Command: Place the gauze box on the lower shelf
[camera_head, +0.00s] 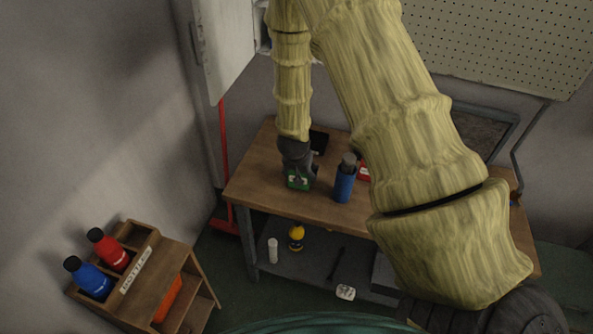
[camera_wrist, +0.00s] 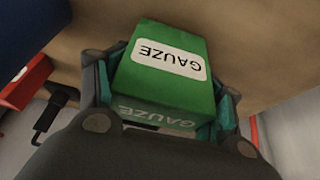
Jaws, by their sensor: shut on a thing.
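The gauze box (camera_wrist: 168,72) is green with a white label reading GAUZE, upside down in the wrist view. My gripper (camera_wrist: 165,100) is shut on it, with a finger on each side. In the head view the gauze box (camera_head: 298,183) shows below my gripper (camera_head: 298,172), near the front edge of the wooden table top. Whether the box touches the top cannot be told. The lower shelf (camera_head: 315,268) is a grey board under the table top, partly hidden by my arm at the right.
A blue bottle (camera_head: 344,182) stands just right of the gripper, with a red item (camera_head: 363,172) behind it. The lower shelf holds a white cylinder (camera_head: 273,250), a yellow-and-black item (camera_head: 296,237) and a small white item (camera_head: 345,292). A wooden bottle rack (camera_head: 150,282) stands at the left.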

